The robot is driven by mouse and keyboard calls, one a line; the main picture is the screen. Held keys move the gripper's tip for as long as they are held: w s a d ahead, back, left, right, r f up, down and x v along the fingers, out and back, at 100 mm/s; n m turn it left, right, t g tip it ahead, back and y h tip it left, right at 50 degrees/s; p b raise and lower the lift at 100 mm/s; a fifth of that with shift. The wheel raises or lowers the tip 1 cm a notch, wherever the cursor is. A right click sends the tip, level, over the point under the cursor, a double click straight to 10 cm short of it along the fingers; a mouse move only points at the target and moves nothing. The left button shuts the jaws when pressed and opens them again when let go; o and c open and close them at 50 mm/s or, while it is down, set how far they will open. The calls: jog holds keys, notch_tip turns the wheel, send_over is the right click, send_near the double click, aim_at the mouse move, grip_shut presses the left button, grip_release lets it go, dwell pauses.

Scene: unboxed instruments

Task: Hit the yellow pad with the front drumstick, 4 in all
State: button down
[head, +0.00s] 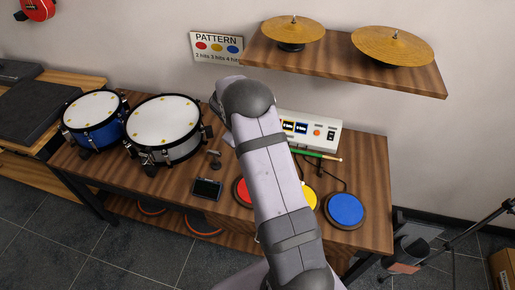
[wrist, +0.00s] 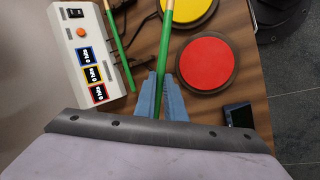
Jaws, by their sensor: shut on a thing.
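My gripper (wrist: 161,84) is shut on a green drumstick (wrist: 165,45) with a tan end, which points up the wrist view beside the yellow pad (wrist: 190,8). I cannot tell the tip's height above the pad. A second green drumstick (wrist: 118,50) lies next to the white counter box. One green drumstick (head: 318,155) shows right of my arm in the head view; I cannot tell which. The yellow pad (head: 311,197) is partly hidden behind my arm there. My gripper is hidden in the head view.
The red pad (wrist: 207,63) and blue pad (head: 346,209) flank the yellow one. The white counter box (wrist: 85,55) has three small displays. A small dark device (head: 207,189) and two drums (head: 163,121) stand left. Cymbals (head: 393,45) sit on a shelf (head: 345,64) above.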

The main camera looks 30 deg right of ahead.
jog(key=shift+f+b, duration=1.65)
jog(key=shift+f, duration=0.8)
jog(key=shift+r, duration=0.35)
jog(key=shift+f, duration=0.15)
notch_tip(320, 180, down, 5)
jog(key=b, duration=0.3)
jog(key=shift+b, duration=0.4)
notch_tip(320, 180, up, 5)
jog(key=p, duration=0.3)
jog(key=shift+p, duration=0.35)
jog(key=shift+d, duration=0.1)
